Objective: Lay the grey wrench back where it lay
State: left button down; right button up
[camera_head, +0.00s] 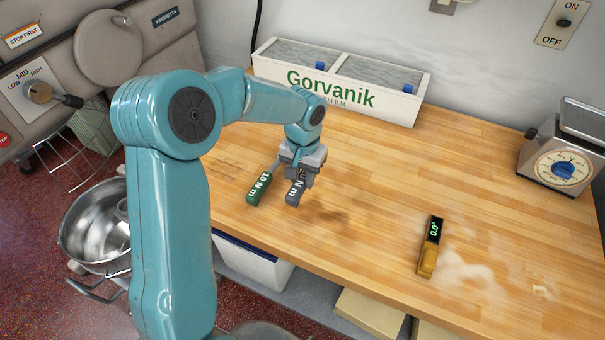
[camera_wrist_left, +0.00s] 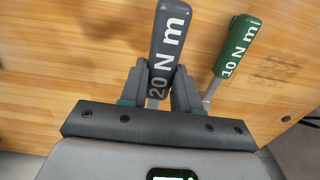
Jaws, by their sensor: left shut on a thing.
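The grey wrench (camera_head: 294,193) is held in my left gripper (camera_head: 301,174), its dark handle pointing down toward the front of the wooden table. In the left wrist view, the jaws (camera_wrist_left: 161,85) are shut on the grey wrench (camera_wrist_left: 170,38), which is marked 20 N m. A shadow on the wood set off from it suggests it is above the table. A green wrench (camera_head: 259,188), marked 10 N m, lies just left of it in the head view. The green wrench (camera_wrist_left: 237,46) is to its right in the wrist view. My right gripper is not in view.
A white Gorvanik box (camera_head: 393,104) stands at the back of the wooden table (camera_head: 360,170). A yellow digital gauge (camera_head: 428,262) lies at right front, near flour. A scale (camera_head: 556,165) stands at the far right. A steel bowl (camera_head: 88,230) is off the table's left side.

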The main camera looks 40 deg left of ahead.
pick_arm(q)
jog(key=shift+f+b, duration=2.25)
jog(key=shift+f, duration=0.75)
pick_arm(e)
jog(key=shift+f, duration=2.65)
pick_arm(q)
jog(key=shift+f, duration=0.1)
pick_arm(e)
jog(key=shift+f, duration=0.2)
pick_arm(q)
jog(key=shift+f+b, duration=0.5)
jog(key=shift+b, duration=0.15)
grip_release()
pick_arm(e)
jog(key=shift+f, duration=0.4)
pick_arm(q)
jog(key=shift+r, duration=0.2)
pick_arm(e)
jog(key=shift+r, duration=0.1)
pick_arm(q)
jog(key=shift+r+p, duration=3.15)
jog(key=shift+r, duration=1.25)
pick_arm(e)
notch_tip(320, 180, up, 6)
pick_arm(q)
jog(key=shift+s, duration=0.15)
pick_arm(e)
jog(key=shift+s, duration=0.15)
